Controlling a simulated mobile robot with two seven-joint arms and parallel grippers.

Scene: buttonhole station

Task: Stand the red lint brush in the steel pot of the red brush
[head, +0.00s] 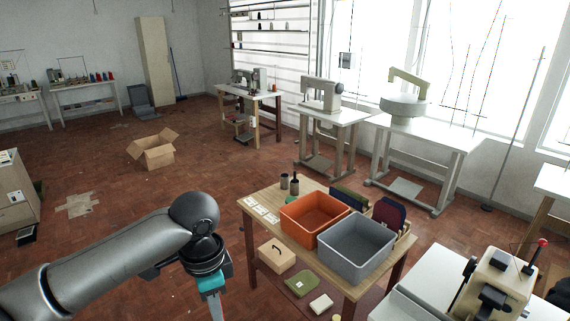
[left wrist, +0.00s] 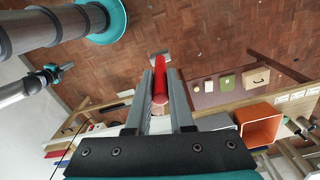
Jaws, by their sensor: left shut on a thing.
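My left gripper (head: 216,308) hangs low in front of the table's left side in the head view, partly cut off by the frame's bottom edge. In the left wrist view its two fingers (left wrist: 159,98) are shut on the red lint brush (left wrist: 159,82), a red rod lying between them and reaching past their tips. The brush is hidden in the head view. Two dark grey pots, one (head: 284,181) seemingly empty and one (head: 294,188) with a dark handle standing in it, are at the table's back left corner. Which is the red brush's I cannot tell.
The wooden table (head: 330,268) carries an orange crate (head: 301,224), a grey crate (head: 356,259), and white cards (head: 259,209) near the pots. Dark blue and red items (head: 389,213) stand behind the crates. A carton (head: 277,255) sits on the lower shelf.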

